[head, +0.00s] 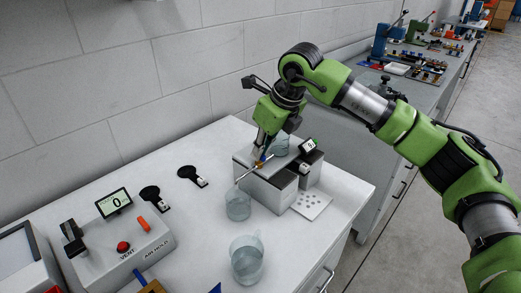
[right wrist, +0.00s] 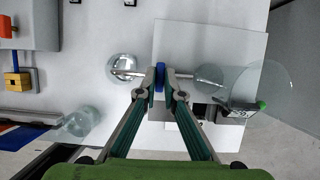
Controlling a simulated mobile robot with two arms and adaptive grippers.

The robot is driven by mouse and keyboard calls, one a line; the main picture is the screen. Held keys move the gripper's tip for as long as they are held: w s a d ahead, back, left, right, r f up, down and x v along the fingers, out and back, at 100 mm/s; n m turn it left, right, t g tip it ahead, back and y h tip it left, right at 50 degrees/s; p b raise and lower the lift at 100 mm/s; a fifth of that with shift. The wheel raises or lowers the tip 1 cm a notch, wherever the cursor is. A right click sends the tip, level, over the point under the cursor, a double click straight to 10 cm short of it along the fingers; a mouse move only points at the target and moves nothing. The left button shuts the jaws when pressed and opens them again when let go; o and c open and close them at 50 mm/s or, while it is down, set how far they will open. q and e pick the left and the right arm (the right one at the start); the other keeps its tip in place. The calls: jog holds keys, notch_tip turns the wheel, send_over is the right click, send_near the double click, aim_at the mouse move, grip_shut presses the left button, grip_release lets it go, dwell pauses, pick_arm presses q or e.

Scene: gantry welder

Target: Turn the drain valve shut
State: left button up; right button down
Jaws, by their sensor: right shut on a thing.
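My right gripper (head: 261,157) reaches down over the white bench. In the right wrist view its fingertips (right wrist: 161,84) are closed on the small blue handle (right wrist: 159,77) of the drain valve. The handle sits on a thin metal pipe (right wrist: 183,76) and appears to lie across it. In the head view the gripper mostly hides the handle. The pipe (head: 244,175) slopes down left to a glass beaker (head: 238,206), which also shows in the right wrist view (right wrist: 122,66). A glass vessel (head: 280,145) stands behind, at the pipe's other end. My left gripper is not in view.
A grey box unit (head: 268,187) with a small display (head: 309,145) stands under the gripper. A second beaker (head: 246,262) is nearer the front. A control box (head: 124,252) with a red button is at left. Two black items (head: 192,176) lie by the wall.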

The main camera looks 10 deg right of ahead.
jog(key=shift+r, duration=0.15)
jog(key=c, duration=2.2)
grip_release()
jog(key=shift+o, duration=0.2)
jog(key=v, duration=1.2)
jog(key=shift+s+d, duration=0.1)
